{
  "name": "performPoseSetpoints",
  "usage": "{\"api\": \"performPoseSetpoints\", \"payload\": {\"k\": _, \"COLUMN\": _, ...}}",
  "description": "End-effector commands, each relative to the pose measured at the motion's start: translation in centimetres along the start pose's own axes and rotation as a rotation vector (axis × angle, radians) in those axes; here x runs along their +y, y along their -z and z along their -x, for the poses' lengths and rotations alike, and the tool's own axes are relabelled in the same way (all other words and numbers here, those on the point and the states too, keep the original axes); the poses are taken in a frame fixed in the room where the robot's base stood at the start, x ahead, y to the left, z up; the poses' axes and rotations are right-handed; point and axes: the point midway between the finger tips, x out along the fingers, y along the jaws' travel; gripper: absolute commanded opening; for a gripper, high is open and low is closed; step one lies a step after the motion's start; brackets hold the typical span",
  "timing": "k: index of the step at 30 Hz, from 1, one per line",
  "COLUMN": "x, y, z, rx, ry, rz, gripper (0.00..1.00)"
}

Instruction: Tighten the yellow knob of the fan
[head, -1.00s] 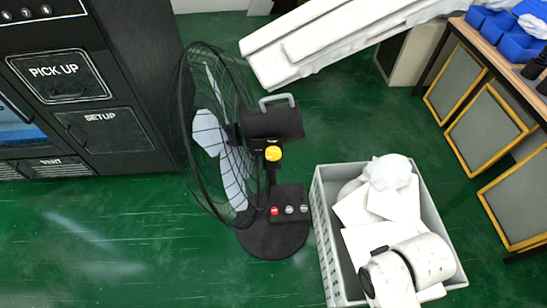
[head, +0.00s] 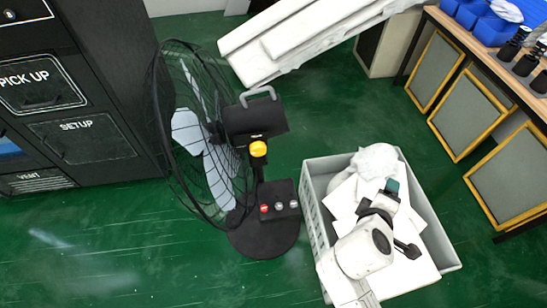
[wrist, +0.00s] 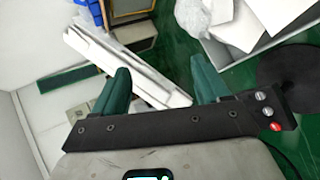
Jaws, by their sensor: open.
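The black fan stands on the floor, its round base (head: 262,237) flat and its caged head (head: 205,150) facing left. The yellow knob (head: 258,148) is on the fan's neck, below the motor housing and grey handle. A panel with one red and two pale buttons (head: 279,205) sits on the base. My gripper (head: 400,215) is right of the fan, above the grey crate, well apart from the knob. In the wrist view its teal fingers (wrist: 160,66) are spread and empty. That view shows the fan's base (wrist: 288,72) and button panel (wrist: 264,112) at right; the knob is not visible there.
The grey crate (head: 316,215) holds white pieces and stands close to the fan's right. A black machine (head: 80,100) is left of the fan. White slabs (head: 290,45) lie behind it. A table (head: 430,15) with blue bins is at right. Green floor at front left is free.

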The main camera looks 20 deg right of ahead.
Motion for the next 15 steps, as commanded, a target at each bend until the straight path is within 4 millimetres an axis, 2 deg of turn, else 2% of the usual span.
{"api": "performPoseSetpoints", "payload": {"k": 4, "x": 2.3, "y": 4.2, "z": 0.8, "rx": 0.041, "ry": -0.268, "rz": 0.315, "gripper": 0.75}}
{"api": "performPoseSetpoints", "payload": {"k": 8, "x": 3.0, "y": 9.1, "z": 2.7, "rx": 0.077, "ry": -0.494, "rz": 0.632, "gripper": 0.75}}
{"api": "performPoseSetpoints", "payload": {"k": 11, "x": 2.1, "y": 13.4, "z": 4.4, "rx": 0.103, "ry": -0.66, "rz": 0.892, "gripper": 0.75}}
{"api": "performPoseSetpoints", "payload": {"k": 15, "x": -1.1, "y": 19.2, "z": 6.8, "rx": 0.134, "ry": -0.87, "rz": 1.257, "gripper": 0.75}}
